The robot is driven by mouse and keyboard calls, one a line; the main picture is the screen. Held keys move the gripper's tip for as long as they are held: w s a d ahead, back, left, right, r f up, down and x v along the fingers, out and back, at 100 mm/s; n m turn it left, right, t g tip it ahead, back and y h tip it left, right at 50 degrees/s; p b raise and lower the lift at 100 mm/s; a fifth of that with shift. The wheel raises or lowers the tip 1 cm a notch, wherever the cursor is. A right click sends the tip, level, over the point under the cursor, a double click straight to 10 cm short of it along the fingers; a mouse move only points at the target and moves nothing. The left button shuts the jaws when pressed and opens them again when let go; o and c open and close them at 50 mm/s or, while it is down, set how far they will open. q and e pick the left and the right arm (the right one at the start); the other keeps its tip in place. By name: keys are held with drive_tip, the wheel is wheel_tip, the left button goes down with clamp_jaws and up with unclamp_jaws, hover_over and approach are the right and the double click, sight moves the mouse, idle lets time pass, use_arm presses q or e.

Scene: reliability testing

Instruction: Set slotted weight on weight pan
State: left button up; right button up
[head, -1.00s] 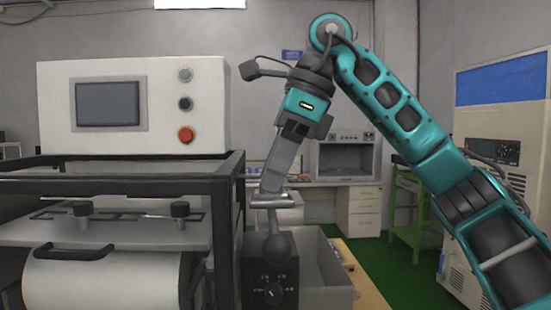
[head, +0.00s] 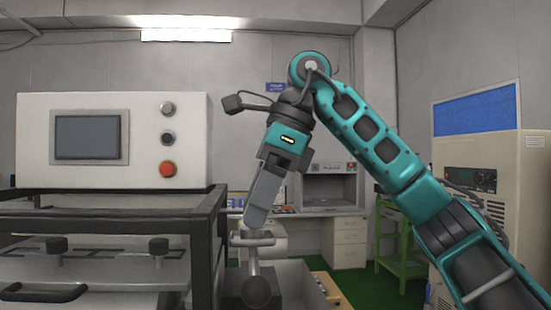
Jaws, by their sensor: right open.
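My right gripper (head: 254,232) points down and is open, its fingertips at a flat pale grey plate (head: 264,241). A thin stem under the plate leads to a dark grey ball (head: 257,291) in front of a dark box. I cannot tell whether this plate is the slotted weight or the weight pan. The fingertips overlap it in the picture, so contact is unclear. No other weight or pan can be made out. My left gripper is not in view.
A white control panel with a screen (head: 88,137) and red button stands on a black-framed machine (head: 205,215) close left of the gripper. A grey open bin (head: 297,290) is low to the right. A green cart (head: 402,240) and beige cabinet (head: 480,200) stand farther right.

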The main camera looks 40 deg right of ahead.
drive_tip(key=v, duration=1.2)
drive_tip(key=shift+s, duration=0.2)
drive_tip(key=shift+d+r, duration=0.1)
idle(0.7)
